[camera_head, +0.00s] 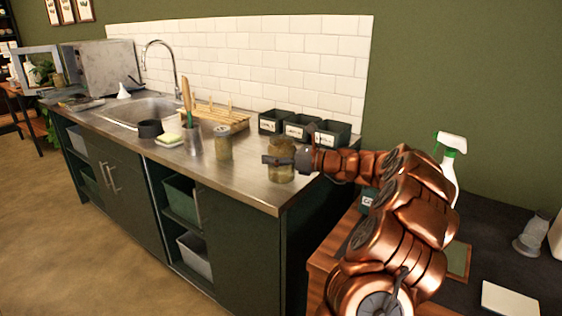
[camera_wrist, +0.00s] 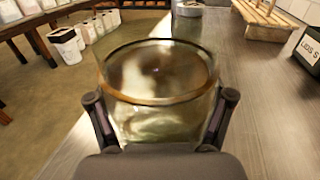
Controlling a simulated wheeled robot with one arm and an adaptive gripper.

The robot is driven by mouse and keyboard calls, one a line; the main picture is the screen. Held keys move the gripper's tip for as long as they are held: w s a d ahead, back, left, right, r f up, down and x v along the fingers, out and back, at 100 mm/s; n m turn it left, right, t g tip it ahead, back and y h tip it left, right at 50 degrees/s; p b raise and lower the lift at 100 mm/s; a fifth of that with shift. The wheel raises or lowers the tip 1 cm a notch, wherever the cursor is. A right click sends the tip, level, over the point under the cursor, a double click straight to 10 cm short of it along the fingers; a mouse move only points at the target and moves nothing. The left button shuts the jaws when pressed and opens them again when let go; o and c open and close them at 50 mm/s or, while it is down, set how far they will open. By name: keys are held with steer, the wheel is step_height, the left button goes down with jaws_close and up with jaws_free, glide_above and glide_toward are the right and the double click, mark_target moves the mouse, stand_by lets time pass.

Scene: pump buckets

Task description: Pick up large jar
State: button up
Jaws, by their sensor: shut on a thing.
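The large jar (camera_head: 281,165) is a wide glass jar with a greenish-yellow tint. It stands upright at the near right end of the steel counter in the head view. In the wrist view the jar (camera_wrist: 158,85) fills the middle, its round rim facing up toward the camera. My gripper (camera_head: 287,160) reaches it from the right, and its fingers lie on both sides of the jar in the wrist view (camera_wrist: 160,108). The gripper is shut on the jar. I cannot tell whether the jar's base touches the counter.
A smaller jar (camera_head: 223,142) and a metal cup with utensils (camera_head: 193,140) stand to the left. Dark labelled bins (camera_head: 299,126) sit behind by the tiled wall. A wooden dish rack (camera_head: 222,117) is farther back. A spray bottle (camera_head: 450,165) stands right of my arm.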

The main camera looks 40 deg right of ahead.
mark_target(270, 143)
steer(key=shift+r, duration=1.95)
steer(key=shift+s+a+f, duration=0.1)
steer(key=shift+s+a, duration=0.05)
steer(key=shift+s, duration=0.55)
steer(key=s+a+r, duration=0.1)
steer(key=s+a, duration=0.1)
steer(key=s, duration=0.5)
steer(key=s+a+r, duration=0.1)
steer(key=s+a, duration=0.2)
steer(key=s, duration=0.4)
steer(key=s+a+r+p, duration=0.2)
steer(key=s+a+r, duration=0.1)
steer(key=a, duration=0.6)
steer(key=s+a+r+p, duration=0.2)
steer(key=a+r, duration=0.3)
steer(key=a, duration=0.4)
steer(key=shift+s+a+r, duration=0.2)
steer(key=shift+s+a, duration=0.05)
steer(key=shift+s, duration=0.45)
